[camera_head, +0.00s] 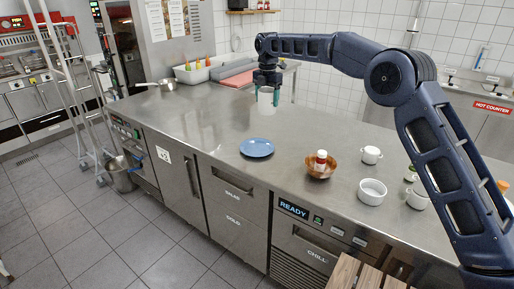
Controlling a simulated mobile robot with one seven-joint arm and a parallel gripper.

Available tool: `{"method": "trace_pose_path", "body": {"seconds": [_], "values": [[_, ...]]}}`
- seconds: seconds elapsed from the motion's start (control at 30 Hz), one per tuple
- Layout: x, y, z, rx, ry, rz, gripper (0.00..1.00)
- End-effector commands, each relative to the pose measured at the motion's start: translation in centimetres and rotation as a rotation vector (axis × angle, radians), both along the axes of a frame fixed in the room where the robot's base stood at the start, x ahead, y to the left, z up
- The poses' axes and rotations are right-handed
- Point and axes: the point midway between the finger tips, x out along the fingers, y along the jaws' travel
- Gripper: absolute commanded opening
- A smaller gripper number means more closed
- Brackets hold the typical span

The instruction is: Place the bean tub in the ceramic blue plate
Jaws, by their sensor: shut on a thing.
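The ceramic blue plate (257,148) lies flat on the steel counter, near its front edge and left of the brown bowl. It is empty. My gripper (267,96) points down above the counter, behind the plate and slightly right of it in the picture. Its teal fingers are shut on a small pale tub (266,99), which looks like the bean tub. The tub looks upright; its label is too small to read. I cannot tell how far it is above the counter.
A white cup (371,155) and white bowl (372,192) stand farther right. A red board (240,79) lies at the back. The counter left of the plate is clear.

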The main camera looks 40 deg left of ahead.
Motion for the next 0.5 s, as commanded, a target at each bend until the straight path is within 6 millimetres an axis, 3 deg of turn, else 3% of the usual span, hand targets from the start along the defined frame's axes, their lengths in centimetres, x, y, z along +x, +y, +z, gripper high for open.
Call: {"method": "trace_pose_path", "body": {"seconds": [0.17, 0.5], "values": [[-0.7, 0.7, -1.2, -0.001, 0.001, 0.014, 0.32], [-0.7, 0.6, -8.3, -0.002, 0.001, 0.013, 0.32]]}}
